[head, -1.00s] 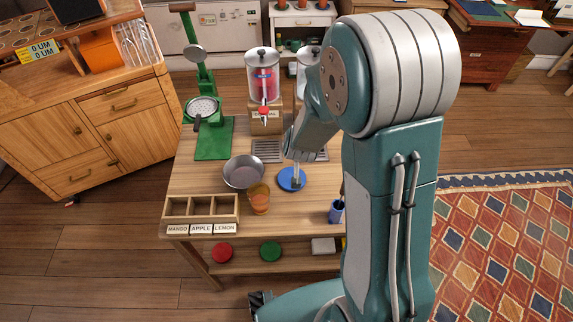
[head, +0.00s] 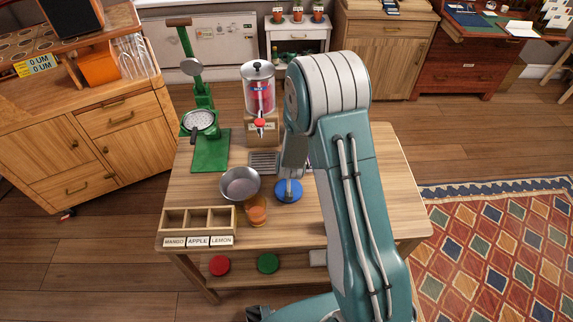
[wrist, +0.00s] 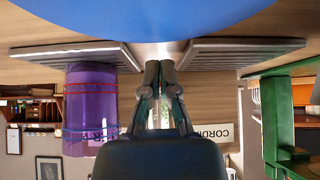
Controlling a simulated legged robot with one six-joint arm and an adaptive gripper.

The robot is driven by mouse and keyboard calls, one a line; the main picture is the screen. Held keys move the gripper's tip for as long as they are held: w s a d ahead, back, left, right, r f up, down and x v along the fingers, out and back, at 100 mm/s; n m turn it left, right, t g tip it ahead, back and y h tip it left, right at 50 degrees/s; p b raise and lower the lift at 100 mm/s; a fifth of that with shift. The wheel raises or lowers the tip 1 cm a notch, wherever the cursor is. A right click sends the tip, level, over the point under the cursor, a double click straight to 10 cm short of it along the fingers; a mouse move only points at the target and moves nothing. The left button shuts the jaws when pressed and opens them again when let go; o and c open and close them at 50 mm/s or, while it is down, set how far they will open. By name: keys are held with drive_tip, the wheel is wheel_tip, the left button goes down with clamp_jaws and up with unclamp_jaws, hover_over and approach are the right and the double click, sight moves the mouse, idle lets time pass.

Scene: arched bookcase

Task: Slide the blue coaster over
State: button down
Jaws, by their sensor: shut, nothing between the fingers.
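The blue coaster (head: 287,194) lies flat on the wooden table, to the right of the metal bowl and the orange glass. My gripper (head: 289,194) points down over the coaster, its tips at or just above its top; I cannot tell whether they touch. In the wrist view, which looks upside down, the coaster (wrist: 150,12) fills the top edge as a blue disc. My gripper (wrist: 160,72) shows there with its fingers together and nothing between them.
A metal bowl (head: 240,185) and an orange glass (head: 257,213) stand close left of the coaster. A wooden divided box (head: 197,221) is at the front left. A drink dispenser (head: 259,95) and a green press (head: 210,150) stand behind. Table to the right is partly hidden by my arm.

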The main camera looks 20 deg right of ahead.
drive_tip(key=shift+w+f, duration=0.1)
drive_tip(key=shift+f, duration=0.25)
drive_tip(key=shift+s+a, duration=0.15)
drive_tip(key=shift+s, duration=0.8)
drive_tip(key=shift+s+a, duration=0.15)
drive_tip(key=shift+s, duration=0.75)
drive_tip(key=shift+s, duration=0.1)
